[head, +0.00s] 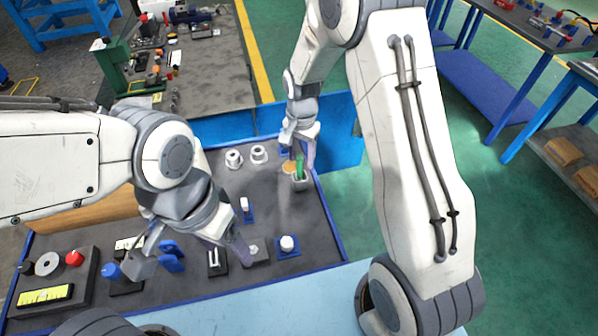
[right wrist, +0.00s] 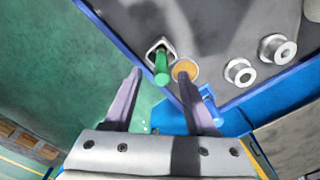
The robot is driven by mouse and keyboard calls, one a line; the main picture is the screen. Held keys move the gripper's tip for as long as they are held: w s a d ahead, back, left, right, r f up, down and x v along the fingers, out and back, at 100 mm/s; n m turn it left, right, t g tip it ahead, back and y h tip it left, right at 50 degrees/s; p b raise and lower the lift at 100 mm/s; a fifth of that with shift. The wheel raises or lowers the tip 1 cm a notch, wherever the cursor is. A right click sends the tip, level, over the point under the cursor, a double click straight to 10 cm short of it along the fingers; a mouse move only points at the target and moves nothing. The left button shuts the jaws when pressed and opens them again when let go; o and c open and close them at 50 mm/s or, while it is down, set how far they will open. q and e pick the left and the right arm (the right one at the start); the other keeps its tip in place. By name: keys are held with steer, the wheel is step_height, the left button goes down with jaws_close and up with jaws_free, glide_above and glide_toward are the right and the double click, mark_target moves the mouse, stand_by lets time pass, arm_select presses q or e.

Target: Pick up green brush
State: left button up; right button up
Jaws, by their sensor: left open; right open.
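The green brush (head: 300,164) stands upright in a small grey holder (head: 301,183) near the right edge of the dark table. In the right wrist view the green brush (right wrist: 161,68) rises from the square holder (right wrist: 160,46) toward the camera. My right gripper (head: 302,158) is open above and around the brush area; in the right wrist view its two fingertips (right wrist: 160,80) lie on either side of the brush, apart from it. My left gripper (head: 197,262) is open and empty over the front left of the table.
An orange disc (right wrist: 185,70) lies close beside the holder. Two metal spools (head: 234,159) stand to its left. A white knob on a blue base (head: 288,244) is near the front. A blue panel (head: 335,133) rises behind the table's right edge.

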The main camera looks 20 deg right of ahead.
mark_target(300, 168)
steer(key=f, duration=0.2)
steer(key=f+p, duration=0.1)
steer(key=f, duration=0.2)
steer(key=shift+s+a, duration=0.1)
steer(key=shift+a, duration=0.1)
jaws_close()
steer(key=shift+r, duration=0.1)
